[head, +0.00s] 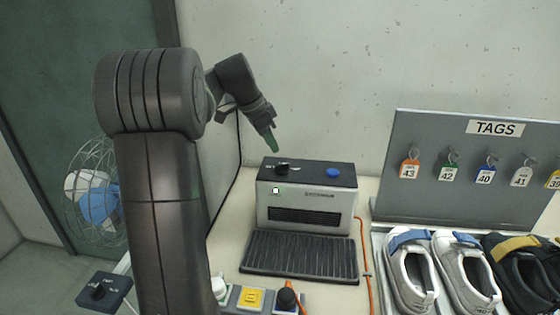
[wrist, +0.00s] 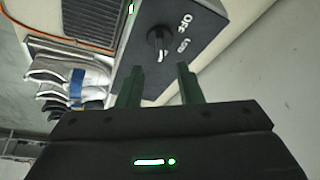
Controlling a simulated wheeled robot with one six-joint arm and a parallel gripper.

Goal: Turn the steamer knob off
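The steamer (head: 306,205) is a pale box with a dark top, standing on the bench by the wall. Its black knob (head: 282,167) is on the left of the top, with a blue button (head: 333,173) to its right. In the wrist view the knob (wrist: 159,41) shows beside a white OFF label, and its white mark points away from that label. A small green light (head: 276,190) glows on the steamer's front. My gripper (head: 272,147) is just above the knob, its green fingers (wrist: 157,85) apart with nothing between them. The knob lies beyond the fingertips.
A grooved black mat (head: 300,258) lies before the steamer. An orange cable (head: 364,260) runs along its right side. Shoes (head: 412,270) and a tag board (head: 480,165) stand to the right. A fan (head: 95,190) is at the left.

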